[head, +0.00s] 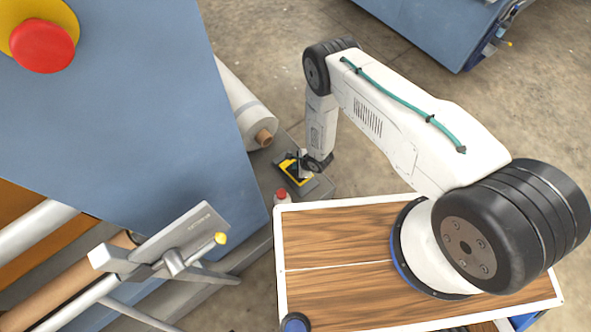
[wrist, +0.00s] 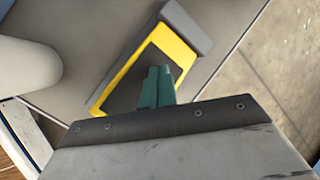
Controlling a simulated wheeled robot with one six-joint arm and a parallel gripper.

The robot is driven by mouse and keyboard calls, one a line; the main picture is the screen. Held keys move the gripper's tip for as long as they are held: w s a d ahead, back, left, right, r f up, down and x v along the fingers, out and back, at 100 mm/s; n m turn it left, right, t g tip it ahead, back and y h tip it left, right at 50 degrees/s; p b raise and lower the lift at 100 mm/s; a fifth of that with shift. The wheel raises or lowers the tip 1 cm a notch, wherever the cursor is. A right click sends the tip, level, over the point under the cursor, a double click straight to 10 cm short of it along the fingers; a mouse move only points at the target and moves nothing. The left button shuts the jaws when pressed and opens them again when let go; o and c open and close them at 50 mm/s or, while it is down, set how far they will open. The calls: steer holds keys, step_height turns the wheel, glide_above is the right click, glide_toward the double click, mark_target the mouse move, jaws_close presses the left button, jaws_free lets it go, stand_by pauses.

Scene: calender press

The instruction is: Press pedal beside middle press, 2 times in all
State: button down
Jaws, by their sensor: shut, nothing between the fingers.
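The pedal (head: 292,177) has a black tread with a yellow border and a dark grey housing. It lies on a grey plate (head: 320,188) beside the blue press. In the wrist view the pedal (wrist: 181,38) fills the middle, tilted across the picture. My gripper (wrist: 157,72) has its green fingers shut together with nothing between them. They are over the pedal's black tread, and I cannot tell whether they touch it. In the head view my gripper (head: 304,167) points down at the pedal and partly covers it.
The blue press (head: 130,110) stands at left, with a red stop button (head: 42,47). A white roll (head: 240,108) is just behind the pedal. A red-capped white bottle (head: 282,198) stands close in front. Open concrete floor lies right of the plate.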

steer(key=shift+s+d+f, duration=0.15)
steer(key=shift+s+f, duration=0.05)
steer(key=shift+f, duration=0.4)
steer(key=shift+s+d+f, duration=0.1)
steer(key=shift+s+f, duration=0.05)
steer(key=shift+f, duration=0.45)
stand_by(1.1)
steer(key=shift+r, duration=0.1)
steer(key=shift+w+a+r, duration=0.15)
steer(key=shift+w+r, duration=0.1)
steer(key=shift+r, duration=0.5)
steer(key=shift+w+a+r, duration=0.15)
steer(key=shift+w+r, duration=0.05)
steer(key=shift+r, duration=0.55)
steer(key=shift+r, duration=0.1)
steer(key=shift+w+a+r, duration=0.15)
steer(key=shift+w+r, duration=0.05)
steer(key=shift+r, duration=0.55)
steer(key=shift+w+a+r, duration=0.15)
steer(key=shift+w+r, duration=0.05)
steer(key=shift+r, duration=0.6)
steer(key=shift+w+a+r, duration=0.15)
steer(key=shift+w+r, duration=0.05)
steer(key=shift+r, duration=0.55)
steer(key=r, duration=0.2)
steer(key=w+r, duration=0.1)
steer(key=shift+a+r, duration=0.3)
steer(key=shift+r, duration=0.05)
steer(key=shift+f, duration=0.1)
